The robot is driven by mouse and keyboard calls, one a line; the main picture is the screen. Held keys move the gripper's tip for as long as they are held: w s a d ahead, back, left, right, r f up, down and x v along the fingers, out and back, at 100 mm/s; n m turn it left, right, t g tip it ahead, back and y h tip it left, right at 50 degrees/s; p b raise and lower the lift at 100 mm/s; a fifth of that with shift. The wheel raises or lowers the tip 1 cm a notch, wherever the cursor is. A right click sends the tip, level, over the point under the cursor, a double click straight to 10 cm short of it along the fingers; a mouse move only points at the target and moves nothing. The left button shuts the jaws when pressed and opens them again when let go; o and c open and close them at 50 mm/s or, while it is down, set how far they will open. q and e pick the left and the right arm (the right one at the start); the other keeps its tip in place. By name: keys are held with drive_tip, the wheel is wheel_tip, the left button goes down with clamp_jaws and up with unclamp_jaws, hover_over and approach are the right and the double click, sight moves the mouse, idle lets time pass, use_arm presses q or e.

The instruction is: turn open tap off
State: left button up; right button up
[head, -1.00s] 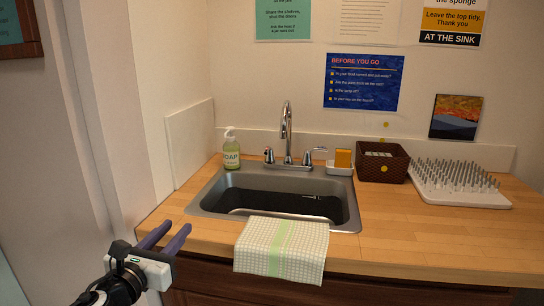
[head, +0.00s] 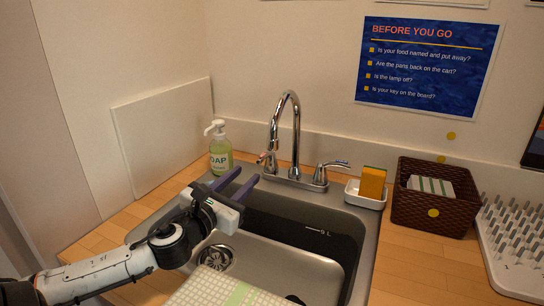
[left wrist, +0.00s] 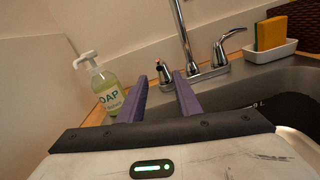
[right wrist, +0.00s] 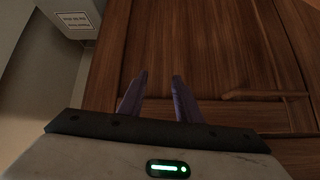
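The chrome tap (head: 296,140) has a curved spout and stands behind the sink (head: 360,250). Its left handle (head: 268,163) has a red mark and its right handle (head: 322,172) has a blue mark. In the left wrist view the left handle (left wrist: 160,70) shows just beyond and between my fingertips, and the right handle (left wrist: 228,45) is farther right. My left gripper (head: 245,182) is open and empty, over the sink's back left, short of the left handle. My right gripper (right wrist: 160,80) is open and empty, facing wooden cabinet doors. I cannot tell whether water runs.
A soap bottle (head: 221,150) stands left of the tap, close to my left gripper. A sponge (head: 372,182) in a white holder (head: 365,200) and a brown basket (head: 433,205) stand to the right. A cloth (head: 225,288) lies over the sink's front edge.

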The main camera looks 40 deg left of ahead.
sight(259, 159)
use_arm(q)
drive_tip(key=x, duration=0.9)
drive_tip(key=shift+a, duration=0.1)
clamp_jaws()
